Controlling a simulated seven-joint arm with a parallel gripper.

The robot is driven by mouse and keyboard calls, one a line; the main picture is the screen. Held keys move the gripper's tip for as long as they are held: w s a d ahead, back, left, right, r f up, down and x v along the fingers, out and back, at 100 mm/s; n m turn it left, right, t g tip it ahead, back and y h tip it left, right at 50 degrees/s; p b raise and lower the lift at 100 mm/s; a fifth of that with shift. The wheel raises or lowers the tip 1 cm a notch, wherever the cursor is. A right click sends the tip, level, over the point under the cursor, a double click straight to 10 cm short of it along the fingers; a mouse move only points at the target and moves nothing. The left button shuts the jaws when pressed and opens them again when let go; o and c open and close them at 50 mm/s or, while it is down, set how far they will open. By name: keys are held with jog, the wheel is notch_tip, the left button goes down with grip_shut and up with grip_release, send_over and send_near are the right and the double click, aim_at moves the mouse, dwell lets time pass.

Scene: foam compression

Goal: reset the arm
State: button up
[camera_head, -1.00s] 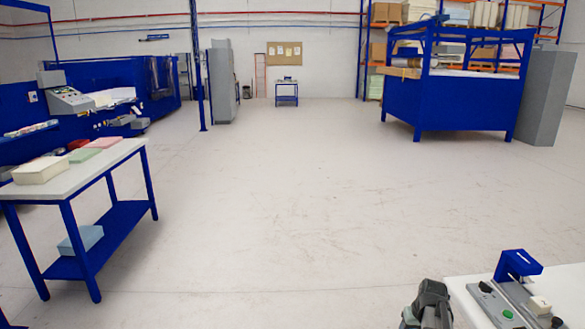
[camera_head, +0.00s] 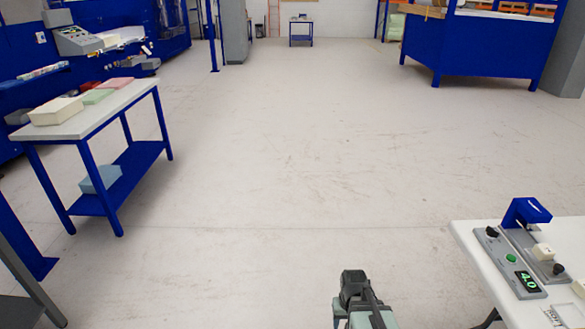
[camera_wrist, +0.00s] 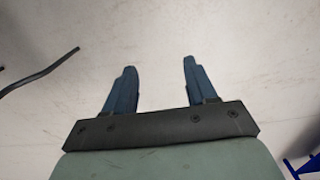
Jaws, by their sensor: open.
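My gripper (camera_wrist: 160,80) is open and empty in the wrist view, its two blue-grey fingers apart over bare floor. In the head view my arm shows low in the middle, left of the white table (camera_head: 462,236) at the right; the fingertips cannot be made out there. On that table stands a grey device (camera_head: 509,262) with a blue bracket (camera_head: 526,211), a green button and a green-lit display reading about 4.0. A small cream block (camera_head: 543,252) sits on the device.
A blue-legged table (camera_head: 75,127) at the left holds a cream block (camera_head: 56,111) and green and pink slabs. A blue-grey block (camera_head: 101,179) lies on its lower shelf. A blue machine (camera_head: 480,45) stands at the back right. The floor (camera_head: 290,140) between is clear.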

jog(key=s+f+g, duration=0.3)
jog(key=s+f, duration=0.6)
jog(key=s, duration=0.5)
jog(key=s+f+g, duration=0.3)
jog(key=s+f, duration=0.6)
jog(key=s, duration=0.5)
jog(key=shift+s+f, duration=0.2)
jog(key=shift+f, duration=0.2)
